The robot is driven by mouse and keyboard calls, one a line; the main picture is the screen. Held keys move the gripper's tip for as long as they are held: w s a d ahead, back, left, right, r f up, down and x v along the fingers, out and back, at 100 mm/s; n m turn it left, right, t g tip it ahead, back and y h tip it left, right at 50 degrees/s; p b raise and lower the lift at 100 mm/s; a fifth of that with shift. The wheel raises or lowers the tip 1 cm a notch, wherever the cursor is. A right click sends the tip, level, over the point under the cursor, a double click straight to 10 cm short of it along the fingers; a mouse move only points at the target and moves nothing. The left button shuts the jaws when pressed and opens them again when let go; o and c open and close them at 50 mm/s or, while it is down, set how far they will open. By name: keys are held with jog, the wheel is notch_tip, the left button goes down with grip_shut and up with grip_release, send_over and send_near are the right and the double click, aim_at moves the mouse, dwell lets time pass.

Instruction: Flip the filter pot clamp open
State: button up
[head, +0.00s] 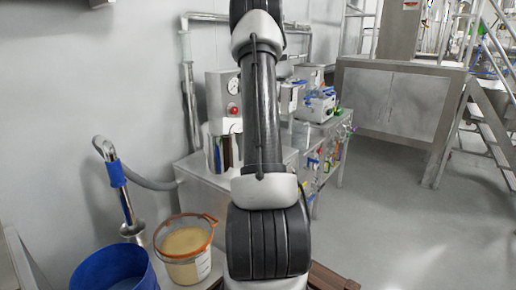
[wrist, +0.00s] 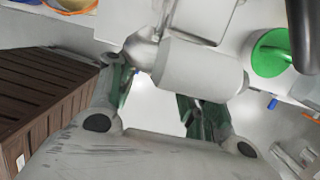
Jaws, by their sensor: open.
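My gripper (wrist: 156,88) is open in the wrist view, its two dark green-grey fingers spread apart. A pale grey cylindrical body (wrist: 203,70) with a rounded metal end (wrist: 142,47) lies just beyond and between the fingertips. I cannot tell whether this is the filter pot or its clamp, or whether the fingers touch it. In the head view my arm fills the middle and my gripper is not visible. A shiny steel pot (head: 221,152) stands on the bench left of my arm, partly hidden; I cannot make out a clamp on it.
A steel bench (head: 210,185) stands by the wall, with a gauge box (head: 222,95) behind. An orange-rimmed bucket of powder (head: 186,243) and a blue drum (head: 112,270) are at lower left. A brown slatted pallet (wrist: 45,90) and a green round part (wrist: 270,55) flank my gripper. Floor is clear at right.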

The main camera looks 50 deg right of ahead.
notch_tip(320, 180, up, 12)
jog(key=s, duration=0.2)
jog(key=shift+s+f, duration=0.1)
